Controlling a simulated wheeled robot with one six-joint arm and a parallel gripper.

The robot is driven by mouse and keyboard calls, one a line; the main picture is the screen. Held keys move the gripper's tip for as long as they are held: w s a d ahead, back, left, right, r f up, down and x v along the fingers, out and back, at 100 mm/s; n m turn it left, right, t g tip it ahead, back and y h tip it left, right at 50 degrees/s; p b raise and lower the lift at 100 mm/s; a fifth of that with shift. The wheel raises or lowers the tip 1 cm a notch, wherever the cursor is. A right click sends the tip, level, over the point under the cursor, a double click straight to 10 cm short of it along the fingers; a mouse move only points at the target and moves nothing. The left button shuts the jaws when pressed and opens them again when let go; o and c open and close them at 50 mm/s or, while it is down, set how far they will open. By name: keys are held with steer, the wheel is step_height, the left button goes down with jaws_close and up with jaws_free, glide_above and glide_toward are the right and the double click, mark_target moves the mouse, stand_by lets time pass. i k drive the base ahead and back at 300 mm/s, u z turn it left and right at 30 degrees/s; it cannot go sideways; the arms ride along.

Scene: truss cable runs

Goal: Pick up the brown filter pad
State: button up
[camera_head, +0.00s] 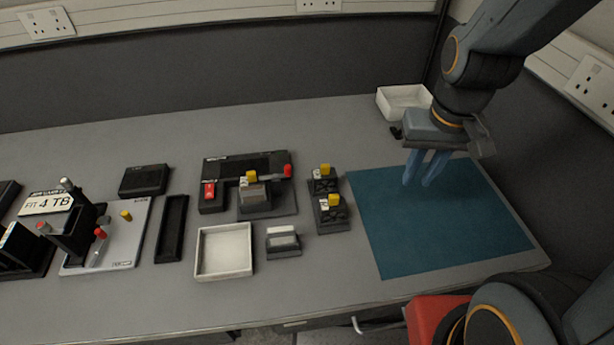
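I cannot make out a clearly brown filter pad. A grey-brown block (254,193) with a yellow knob above it sits in the black fixture right of centre-left; I cannot tell whether it is the pad. A small dark holder (284,244) with a pale, whitish top piece stands in front of that fixture. My gripper (418,185) points down above the blue mat at the right, far from both. Its two blue fingers stand apart with a gap, and nothing shows between them.
A blue mat (440,235) covers the right of the table. An empty white tray (224,275) stands front centre, and a white bin (404,90) stands back right. Two small dark units (335,222) with yellow knobs stand left of the mat. A sign (48,203) reads "FIT 4 TB".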

mark_target(255, 194)
steer(key=z, duration=0.95)
steer(key=k, duration=2.05)
steer(key=u, duration=0.75)
steer(key=i, duration=1.6)
steer(key=u, duration=0.05)
